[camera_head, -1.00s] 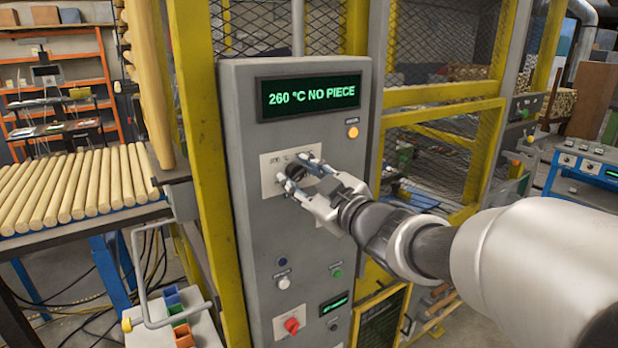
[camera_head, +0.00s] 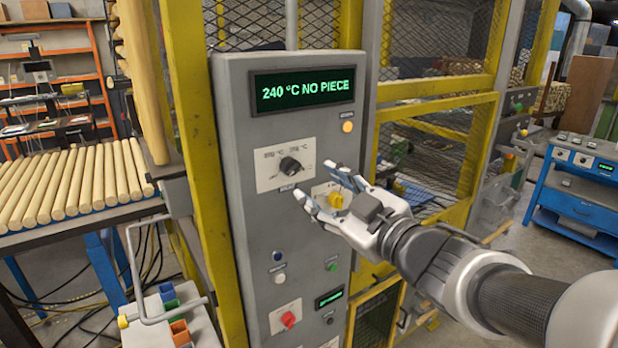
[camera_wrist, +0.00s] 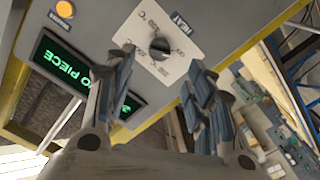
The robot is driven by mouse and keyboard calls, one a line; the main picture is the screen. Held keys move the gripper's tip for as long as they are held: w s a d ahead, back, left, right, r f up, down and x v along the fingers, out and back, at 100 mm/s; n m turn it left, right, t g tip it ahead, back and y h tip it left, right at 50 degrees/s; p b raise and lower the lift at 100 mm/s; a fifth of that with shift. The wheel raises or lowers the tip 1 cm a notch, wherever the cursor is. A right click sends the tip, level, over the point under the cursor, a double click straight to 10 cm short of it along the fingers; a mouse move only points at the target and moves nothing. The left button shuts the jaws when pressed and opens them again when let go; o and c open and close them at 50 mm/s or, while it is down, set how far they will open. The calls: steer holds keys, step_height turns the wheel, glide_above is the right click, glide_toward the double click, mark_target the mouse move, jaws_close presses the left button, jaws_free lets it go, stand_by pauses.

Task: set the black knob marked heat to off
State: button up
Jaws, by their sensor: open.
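The black knob (camera_head: 290,166) sits on a pale label plate (camera_head: 268,180) on the grey control panel. In the wrist view the knob (camera_wrist: 159,47) stands ahead of my fingers, with a "HEAT" tag (camera_wrist: 181,22) beside it. Its scale marks are too small to read surely, and I cannot tell its setting. My gripper (camera_head: 313,179) is open and empty, to the lower right of the knob and apart from it. In the wrist view the open fingers (camera_wrist: 157,66) point towards the plate. The green display (camera_head: 305,90) reads "240 °C NO PIECE".
A yellow knob (camera_head: 336,201) is partly hidden behind my fingers. Lower on the panel are a red knob (camera_head: 289,319), a white button (camera_head: 279,278) and a green button (camera_head: 332,266). A yellow frame post (camera_head: 200,130) stands left of the panel.

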steer(key=v, duration=0.2)
steer(key=shift+s+d, duration=0.2)
steer(key=shift+s, duration=0.15)
steer(key=s+d+f+m+g+h, duration=0.1)
steer(key=s+d+f+m+h, duration=0.15)
steer(key=d+m+h, duration=0.3)
steer(key=s+d+f+m+h, duration=0.2)
steer(key=d+f+m+h, duration=0.15)
steer(key=d+h, duration=0.3)
steer(key=s+a+f+m+g+y, duration=0.1)
steer(key=s+f+g, duration=0.3)
steer(key=s, duration=0.6)
steer(key=s+a+f+m+g+y, duration=0.1)
steer(key=s+f+m+g, duration=0.2)
steer(key=s+f+g, duration=0.2)
steer(key=s+f, duration=0.3)
steer(key=s, duration=0.1)
steer(key=shift+s, duration=0.35)
